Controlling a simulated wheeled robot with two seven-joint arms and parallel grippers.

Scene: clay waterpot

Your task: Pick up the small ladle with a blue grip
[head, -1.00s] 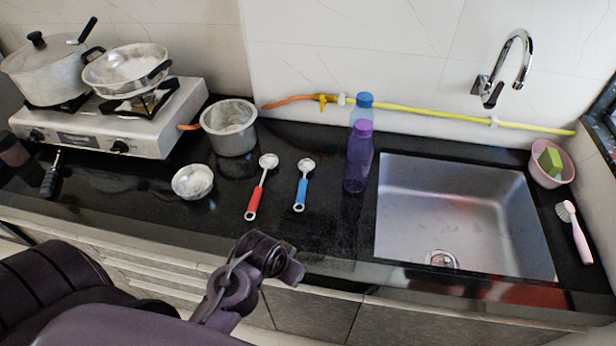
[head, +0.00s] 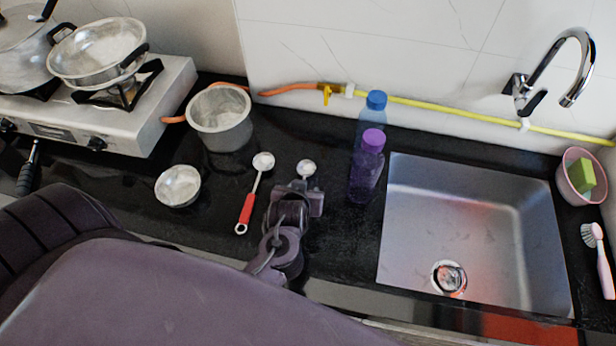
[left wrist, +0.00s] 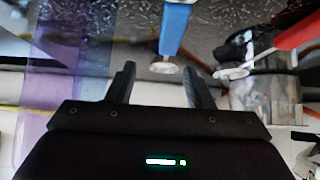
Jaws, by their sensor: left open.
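The small ladle with a blue grip lies on the black counter. In the head view its metal bowl (head: 306,167) shows just past my left gripper (head: 297,186), which hides the grip. In the left wrist view the blue grip (left wrist: 174,28) is at the top centre, with the metal part below it, in line with the gap between the fingers of my left gripper (left wrist: 158,68). The gripper is open and empty, above the ladle; I cannot tell the exact height. My right gripper is in neither view.
A red-gripped ladle (head: 247,207) lies close to the left. A bowl (head: 178,187) and pot (head: 221,120) are further left. A purple-capped bottle (head: 366,170) and a blue-capped bottle (head: 375,104) stand to the right, before the sink (head: 480,220).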

